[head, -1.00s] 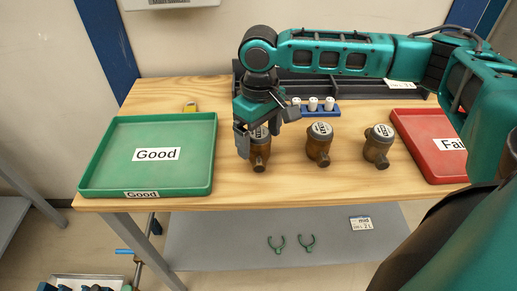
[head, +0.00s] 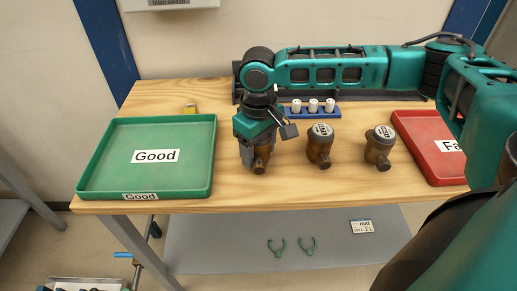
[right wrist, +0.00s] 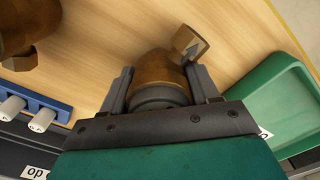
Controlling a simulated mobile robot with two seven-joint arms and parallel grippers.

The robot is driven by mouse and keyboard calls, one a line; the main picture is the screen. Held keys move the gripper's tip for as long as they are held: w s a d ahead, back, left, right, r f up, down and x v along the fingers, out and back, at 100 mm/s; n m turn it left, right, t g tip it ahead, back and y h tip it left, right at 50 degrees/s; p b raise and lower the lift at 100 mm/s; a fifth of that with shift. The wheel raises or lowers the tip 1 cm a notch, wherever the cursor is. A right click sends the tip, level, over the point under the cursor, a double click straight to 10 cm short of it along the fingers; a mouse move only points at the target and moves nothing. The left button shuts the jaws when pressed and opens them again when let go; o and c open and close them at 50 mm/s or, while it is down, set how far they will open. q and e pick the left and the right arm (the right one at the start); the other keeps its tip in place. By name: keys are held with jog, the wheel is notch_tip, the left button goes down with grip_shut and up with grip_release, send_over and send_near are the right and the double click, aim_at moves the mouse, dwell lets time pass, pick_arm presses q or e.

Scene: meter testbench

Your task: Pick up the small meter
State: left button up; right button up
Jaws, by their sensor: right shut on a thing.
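Three small brown meters stand in a row on the wooden table. My right gripper (head: 254,148) is over the leftmost meter (head: 261,163) and shut on it; the gripper hides most of its top. In the right wrist view the two fingers of my right gripper (right wrist: 158,88) close on both sides of this brown meter (right wrist: 157,70), with its pipe end pointing away. The middle meter (head: 319,146) and the right meter (head: 379,147) stand free, with pale dials on top. My left gripper is not in view.
A green tray labelled Good (head: 185,178) lies at the left, and a red tray (head: 411,140) at the right. A blue rack with white cylinders (head: 303,113) stands behind the meters.

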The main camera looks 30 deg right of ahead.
jog(key=c, duration=0.6)
notch_tip(320, 180, up, 20)
jog(key=p, duration=0.3)
jog(key=shift+p, duration=0.35)
